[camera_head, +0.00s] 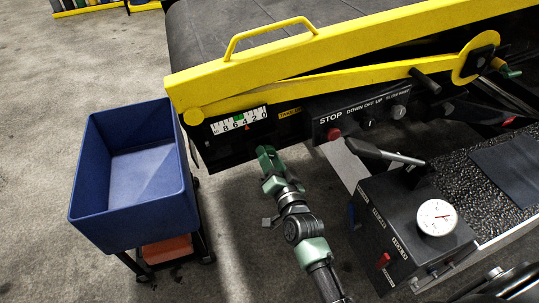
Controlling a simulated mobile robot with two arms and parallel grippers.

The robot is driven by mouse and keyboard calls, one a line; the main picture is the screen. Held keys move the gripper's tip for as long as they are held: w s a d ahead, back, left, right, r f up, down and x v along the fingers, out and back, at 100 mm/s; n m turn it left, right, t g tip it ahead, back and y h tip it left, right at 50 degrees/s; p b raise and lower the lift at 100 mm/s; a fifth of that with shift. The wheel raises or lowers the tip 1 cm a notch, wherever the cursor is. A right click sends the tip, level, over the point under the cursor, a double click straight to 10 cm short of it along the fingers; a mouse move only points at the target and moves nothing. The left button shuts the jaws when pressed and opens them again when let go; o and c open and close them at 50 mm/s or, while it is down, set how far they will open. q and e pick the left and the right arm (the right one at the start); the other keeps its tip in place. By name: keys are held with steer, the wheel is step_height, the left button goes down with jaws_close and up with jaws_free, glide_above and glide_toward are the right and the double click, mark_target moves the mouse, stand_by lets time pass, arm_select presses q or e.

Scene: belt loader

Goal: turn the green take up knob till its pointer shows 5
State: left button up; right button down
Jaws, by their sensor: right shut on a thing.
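A white scale plate (240,121) with digits falling to 0 at the right sits on the black side of the belt loader. A small red pointer (247,128) stands under it, seemingly near the 4; the exact reading is too small to tell. A green mark shows at the plate's upper edge. My right gripper (267,157), green and grey, reaches up from below to just under the scale and is shut on the take up knob. The knob is mostly hidden and hard to tell from the green jaws. My left gripper is not in view.
A yellow lever bar (330,84) and rail (370,38) run above the scale. A red STOP button (334,134) and knobs are to the right. A black box with a white gauge (436,217) stands lower right. A blue bin (88,178) on a cart is left.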

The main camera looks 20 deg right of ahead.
steer(key=shift+m, duration=1.6)
steer(key=c, duration=0.9)
jaws_free()
steer(key=shift+o, duration=0.2)
steer(key=shift+s, duration=0.1)
steer(key=s+b, duration=0.1)
steer(key=s, duration=0.6)
steer(key=shift+s+d, duration=0.15)
steer(key=shift+s, duration=0.15)
